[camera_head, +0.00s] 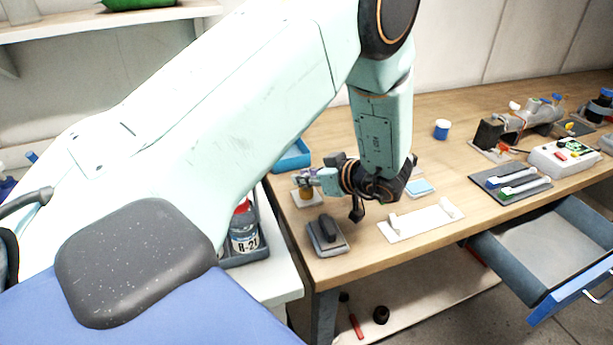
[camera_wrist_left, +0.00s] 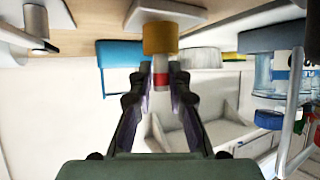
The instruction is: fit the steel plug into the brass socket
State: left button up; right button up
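My left gripper (camera_head: 314,178) is at the left part of the bench, beside the brass socket (camera_head: 306,190). The socket stands on a small pale base (camera_head: 307,201). In the left wrist view the brass socket (camera_wrist_left: 160,38) is straight ahead of the fingers. The steel plug (camera_wrist_left: 160,65), with a red band, is between the fingertips, which appear closed on its sides. The plug's far end meets the socket in this picture; I cannot tell whether it is inside or just in front. The plug is too small to make out in the head view. My right gripper is not in view.
A grey block with a dark handle (camera_head: 328,236) and a white plate with two posts (camera_head: 420,221) lie near the bench's front edge. A blue tray (camera_head: 292,157) is behind the socket. An open drawer (camera_head: 545,250) juts out at right.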

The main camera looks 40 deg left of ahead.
pick_arm(q)
jog(key=shift+o, duration=1.4)
jog(key=shift+s+r, duration=0.1)
jog(key=shift+r, duration=0.05)
jog(key=shift+s+d+r, duration=0.1)
jog(key=shift+d+r, duration=0.05)
jog(key=shift+d, duration=0.1)
jog(key=shift+w, duration=0.2)
jog(key=shift+d+p, duration=0.1)
jog(key=shift+p, duration=0.3)
jog(key=shift+d+r+p, duration=0.3)
jog(key=shift+p, duration=0.05)
jog(key=p+v, duration=0.8)
jog(key=v, duration=0.2)
jog(key=shift+d+p, duration=0.3)
jog(key=shift+d, duration=0.05)
jog(key=shift+s, duration=0.1)
